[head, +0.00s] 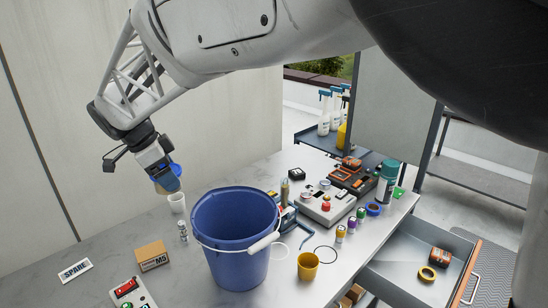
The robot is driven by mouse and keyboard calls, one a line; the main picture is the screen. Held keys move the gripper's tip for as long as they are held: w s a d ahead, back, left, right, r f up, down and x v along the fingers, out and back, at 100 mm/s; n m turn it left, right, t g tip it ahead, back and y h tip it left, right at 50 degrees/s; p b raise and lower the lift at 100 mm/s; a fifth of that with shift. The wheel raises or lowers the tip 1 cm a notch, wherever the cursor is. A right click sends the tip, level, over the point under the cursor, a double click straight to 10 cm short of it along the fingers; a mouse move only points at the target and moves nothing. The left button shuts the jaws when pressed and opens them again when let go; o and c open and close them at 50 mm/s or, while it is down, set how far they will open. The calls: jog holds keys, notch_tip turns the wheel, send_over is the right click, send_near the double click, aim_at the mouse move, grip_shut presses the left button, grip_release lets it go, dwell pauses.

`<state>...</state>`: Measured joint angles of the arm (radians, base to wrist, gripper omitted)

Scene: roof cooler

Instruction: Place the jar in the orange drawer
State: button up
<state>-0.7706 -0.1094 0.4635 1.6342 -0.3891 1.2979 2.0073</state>
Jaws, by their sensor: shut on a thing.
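My gripper (167,180) is at the upper left, pointing down over the worktable (215,172). It is shut on a small blue and tan object (169,184), partly hidden by the fingers; I cannot tell for sure that it is the jar. A white cup (177,203) shows just below it; I cannot tell whether they touch. A small clear and silver container (183,231) stands on the table nearby. The grey drawer with an orange front edge (470,272) is pulled open at the lower right, far from my gripper.
A large blue bucket (228,240) stands between my gripper and the drawer. A cardboard box (151,256) lies front left. The drawer has free floor.

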aim_at(174, 168)
notch_tip(174, 168, up, 5)
jog(key=shift+f, duration=0.1)
jog(key=w+d+m+g, duration=0.1)
jog(key=w+d, duration=0.2)
jog(key=d, duration=0.9)
jog(key=w+d+m, duration=0.2)
jog(key=w+d, duration=0.2)
jog(key=d, duration=0.7)
jog(key=w+d+m+g, duration=0.1)
jog(key=w+d, duration=0.2)
jog(key=d, duration=0.9)
jog(key=s+d+m+g, duration=0.1)
jog(key=s+d+m, duration=0.35)
jog(key=d, duration=1.45)
jog(key=s+d+m, duration=0.1)
jog(key=s+d, duration=0.6)
jog(key=d, duration=1.1)
notch_tip(174, 168, down, 39)
jog(key=shift+w, duration=0.25)
jog(key=shift+n, duration=0.25)
jog(key=shift+f, duration=3.05)
